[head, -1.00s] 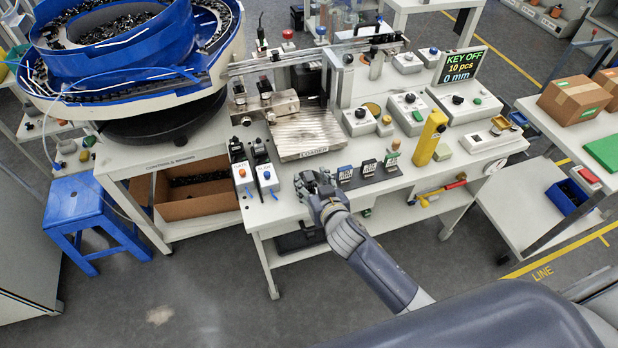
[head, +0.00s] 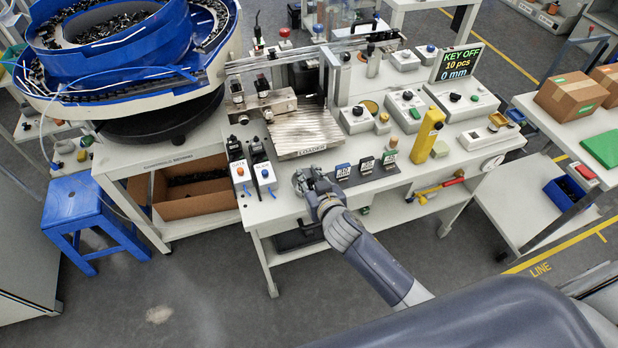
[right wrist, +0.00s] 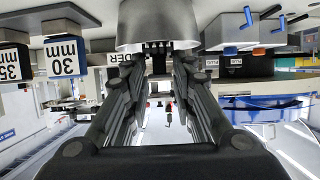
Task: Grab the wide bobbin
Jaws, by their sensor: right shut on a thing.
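My right gripper (head: 308,184) is at the front edge of the white bench, left of the small labelled blocks. In the right wrist view its two dark fingers (right wrist: 159,62) close on a pale grey, rounded piece (right wrist: 158,26), which looks like the wide bobbin. Only its near side shows there, and its far end is cut off by the top of the picture. In the head view a grey ring-like edge of the bobbin (head: 299,180) shows beside the fingers; the hand hides the rest. My left gripper is not in view.
The loader plate (head: 303,132) lies behind the gripper. Two small switch boxes (head: 262,177) stand to its left. A blue stool (head: 82,205) stands on the floor at left.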

